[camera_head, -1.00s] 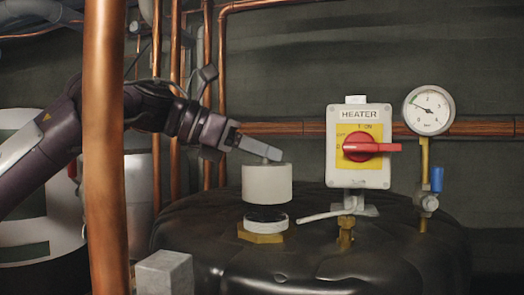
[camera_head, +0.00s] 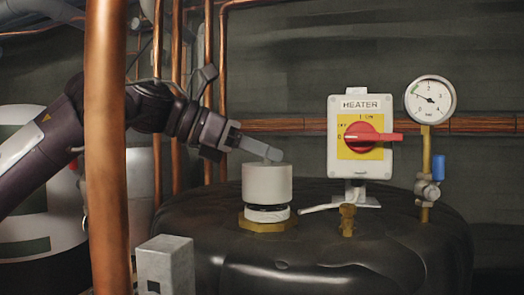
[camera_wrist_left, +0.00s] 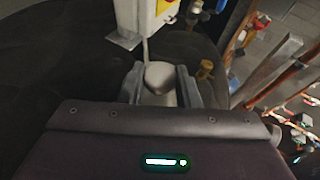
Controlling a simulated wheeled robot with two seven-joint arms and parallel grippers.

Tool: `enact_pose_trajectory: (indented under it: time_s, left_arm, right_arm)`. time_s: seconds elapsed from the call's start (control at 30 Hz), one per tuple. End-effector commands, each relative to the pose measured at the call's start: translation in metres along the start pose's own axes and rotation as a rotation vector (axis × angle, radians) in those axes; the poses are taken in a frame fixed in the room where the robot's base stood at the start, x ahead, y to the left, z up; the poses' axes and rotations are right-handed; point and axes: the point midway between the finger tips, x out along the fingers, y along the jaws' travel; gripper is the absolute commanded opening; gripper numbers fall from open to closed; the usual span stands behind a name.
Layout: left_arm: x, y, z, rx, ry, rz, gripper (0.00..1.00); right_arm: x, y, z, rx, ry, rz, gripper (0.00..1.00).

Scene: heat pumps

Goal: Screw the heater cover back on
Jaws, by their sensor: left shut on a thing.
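The heater cover (camera_head: 267,186) is a white cylinder, upright above the white threaded fitting (camera_head: 267,214) on the black tank. The fitting sits in a brass hex collar (camera_head: 267,226). The cover's lower edge is very close to the fitting's top, with a dark band between them; I cannot tell whether they touch. My left gripper (camera_head: 262,152) reaches in from the left and is shut on the cover at its top. In the left wrist view the cover's pale top (camera_wrist_left: 160,75) shows between the two grey fingers. My right gripper is not in view.
The black tank (camera_head: 330,255) also carries the heater switch box (camera_head: 360,136) with a red knob, and a pressure gauge (camera_head: 430,100) with a blue-handled valve. A vertical copper pipe (camera_head: 105,150) stands in front of my left arm. A grey box (camera_head: 165,265) is at lower left.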

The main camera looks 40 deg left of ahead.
Motion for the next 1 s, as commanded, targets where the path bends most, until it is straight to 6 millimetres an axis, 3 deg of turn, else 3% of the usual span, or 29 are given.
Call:
enact_pose_trajectory:
  time_s: [1.0]
  left_arm:
    - [0.004, 0.0, -0.012, 0.001, -0.001, 0.001, 0.0]
  right_arm:
    - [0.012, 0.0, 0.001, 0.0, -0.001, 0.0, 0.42]
